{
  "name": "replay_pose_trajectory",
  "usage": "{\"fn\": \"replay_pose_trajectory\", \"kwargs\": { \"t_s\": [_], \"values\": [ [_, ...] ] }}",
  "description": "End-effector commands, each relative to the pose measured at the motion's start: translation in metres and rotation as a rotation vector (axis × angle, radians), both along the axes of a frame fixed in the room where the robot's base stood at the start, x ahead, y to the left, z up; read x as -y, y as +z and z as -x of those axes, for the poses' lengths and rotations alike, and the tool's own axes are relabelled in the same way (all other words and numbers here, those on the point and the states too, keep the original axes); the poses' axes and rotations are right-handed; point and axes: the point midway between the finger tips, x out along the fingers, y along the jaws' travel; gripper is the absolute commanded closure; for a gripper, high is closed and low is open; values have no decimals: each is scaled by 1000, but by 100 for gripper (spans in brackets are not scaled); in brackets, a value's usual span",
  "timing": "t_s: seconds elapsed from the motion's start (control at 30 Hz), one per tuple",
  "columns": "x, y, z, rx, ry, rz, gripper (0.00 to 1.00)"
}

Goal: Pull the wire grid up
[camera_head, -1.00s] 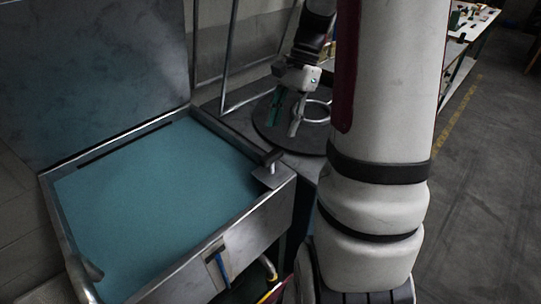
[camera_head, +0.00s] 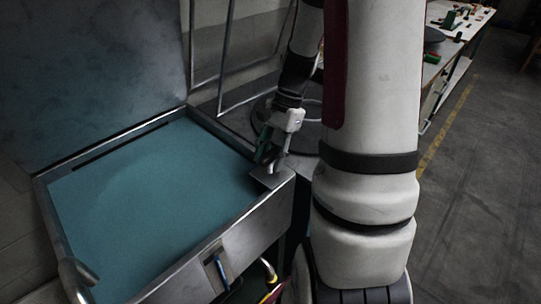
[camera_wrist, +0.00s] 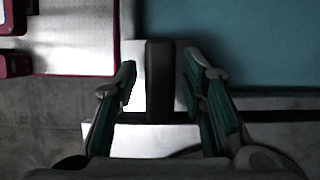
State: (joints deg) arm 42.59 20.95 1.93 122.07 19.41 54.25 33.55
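A metal tank (camera_head: 230,243) with a teal surface (camera_head: 150,200) inside fills the left of the head view. No wire mesh is clear to me in the teal area. A dark handle stands at the tank's right corner on a metal plate (camera_head: 272,179); in the wrist view the dark handle (camera_wrist: 160,85) lies between my fingers. My gripper (camera_head: 268,160) is at this handle, and in the wrist view my gripper (camera_wrist: 158,85) has its green-padded fingers apart, with gaps on both sides of the handle. A second, rounded handle (camera_head: 77,272) is at the tank's lower left corner.
A large grey lid or panel (camera_head: 95,70) stands up behind the tank. Metal frame bars (camera_head: 220,55) rise behind its right corner. A round dark plate (camera_head: 307,133) lies behind my gripper. Open floor (camera_head: 480,200) is at the right.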

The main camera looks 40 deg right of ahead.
Motion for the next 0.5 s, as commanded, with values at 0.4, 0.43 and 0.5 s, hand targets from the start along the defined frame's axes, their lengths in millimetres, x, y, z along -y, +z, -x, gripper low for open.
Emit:
{"fn": "replay_pose_trajectory", "kwargs": {
  "t_s": [0.4,0.43,0.5],
  "values": [
    [0,2,0,0,1,0,100],
    [0,3,0,0,1,0,100],
    [0,8,1,0,1,0,100]
  ]
}}
